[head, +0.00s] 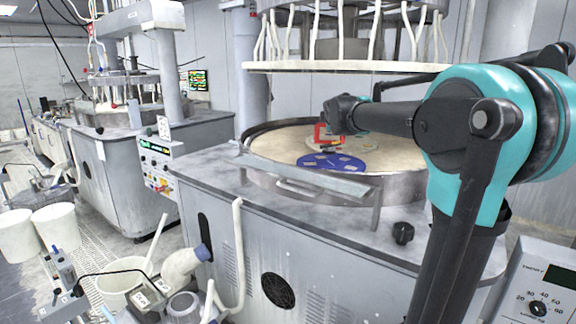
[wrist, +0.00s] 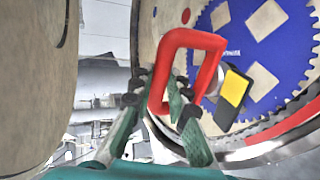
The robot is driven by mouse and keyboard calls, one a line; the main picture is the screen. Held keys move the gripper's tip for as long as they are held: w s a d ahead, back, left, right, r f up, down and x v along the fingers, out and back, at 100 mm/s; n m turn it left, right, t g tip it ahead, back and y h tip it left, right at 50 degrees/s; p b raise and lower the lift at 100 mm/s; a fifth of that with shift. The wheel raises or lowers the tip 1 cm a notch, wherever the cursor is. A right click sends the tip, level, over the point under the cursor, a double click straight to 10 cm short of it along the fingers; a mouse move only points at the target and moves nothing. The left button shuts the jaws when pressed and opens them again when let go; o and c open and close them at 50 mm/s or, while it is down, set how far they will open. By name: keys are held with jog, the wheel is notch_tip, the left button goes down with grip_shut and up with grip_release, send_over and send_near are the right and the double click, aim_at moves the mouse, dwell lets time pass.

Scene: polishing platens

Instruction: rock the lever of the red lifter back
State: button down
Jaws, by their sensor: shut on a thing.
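The red lifter (head: 319,134) is on the near part of the round platen in the head view, just behind the blue toothed carrier (head: 338,164). In the wrist view its red frame (wrist: 190,38) is a squared loop, and a black piece with a yellow face (wrist: 234,88) sits beside it. I cannot tell for sure whether that piece is the lever. My gripper (wrist: 160,100) has its green fingers on either side of the loop's left leg and is shut on it. In the head view my wrist partly hides the gripper.
The platen (head: 400,157) has a raised metal rim. An upper plate (head: 330,66) with several pale hoses hangs above it, leaving a limited gap for my arm. The blue carrier (wrist: 265,45) has pale openings. A grey ledge (head: 300,178) runs along the front.

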jog(key=s+a, duration=0.3)
jog(key=s, duration=0.8)
jog(key=s+a, duration=0.4)
jog(key=s, duration=0.7)
jog(key=shift+s+a, duration=0.15)
jog(key=shift+s, duration=0.2)
dwell(2.7)
